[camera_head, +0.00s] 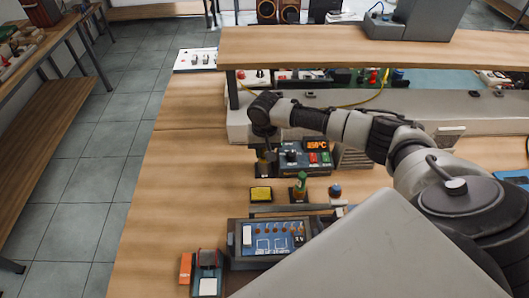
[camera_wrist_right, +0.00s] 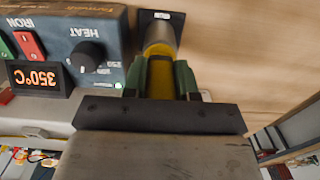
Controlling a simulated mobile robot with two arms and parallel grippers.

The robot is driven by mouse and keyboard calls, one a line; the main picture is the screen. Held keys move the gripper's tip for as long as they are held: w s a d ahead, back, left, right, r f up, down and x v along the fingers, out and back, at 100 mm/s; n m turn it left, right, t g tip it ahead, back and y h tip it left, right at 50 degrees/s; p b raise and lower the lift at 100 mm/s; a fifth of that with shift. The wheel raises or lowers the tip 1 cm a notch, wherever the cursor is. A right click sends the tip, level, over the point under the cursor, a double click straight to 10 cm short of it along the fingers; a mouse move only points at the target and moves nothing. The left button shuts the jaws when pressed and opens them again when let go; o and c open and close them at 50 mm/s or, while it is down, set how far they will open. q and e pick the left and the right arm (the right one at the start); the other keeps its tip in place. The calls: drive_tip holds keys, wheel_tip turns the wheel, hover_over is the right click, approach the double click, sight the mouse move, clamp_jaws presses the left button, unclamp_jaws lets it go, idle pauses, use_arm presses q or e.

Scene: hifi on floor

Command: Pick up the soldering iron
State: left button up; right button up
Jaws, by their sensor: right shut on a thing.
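The soldering iron shows in the right wrist view as a yellow handle (camera_wrist_right: 159,82) between the two fingers of my right gripper (camera_wrist_right: 161,78). The gripper is shut on it. The iron's lower end is at a dark holder (camera_wrist_right: 160,18) with a small label; I cannot tell whether it is still inside. In the head view my right gripper (camera_head: 264,142) points down over this holder (camera_head: 263,170), and my wrist hides most of the iron. My left gripper is in neither view.
The soldering station (camera_head: 291,158) with its lit display stands just right of the holder. A yellow sponge tray (camera_head: 260,194), a small green-topped item (camera_head: 299,186) and a blue board (camera_head: 270,240) lie nearer. A raised shelf (camera_head: 350,48) spans behind. The bench's left side is clear.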

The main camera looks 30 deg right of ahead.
drive_tip(key=shift+r, duration=0.6)
wheel_tip(320, 180, up, 2)
drive_tip(key=shift+r+b, duration=0.2)
drive_tip(key=shift+b, duration=0.3)
drive_tip(key=s+d+r+b, duration=0.1)
drive_tip(key=s+d+r, duration=0.5)
drive_tip(key=s, duration=0.3)
drive_tip(key=shift+s+d+r+b, duration=0.3)
drive_tip(key=shift+s+r+b, duration=0.1)
drive_tip(key=shift+r, duration=0.3)
drive_tip(key=shift+w+a, duration=0.1)
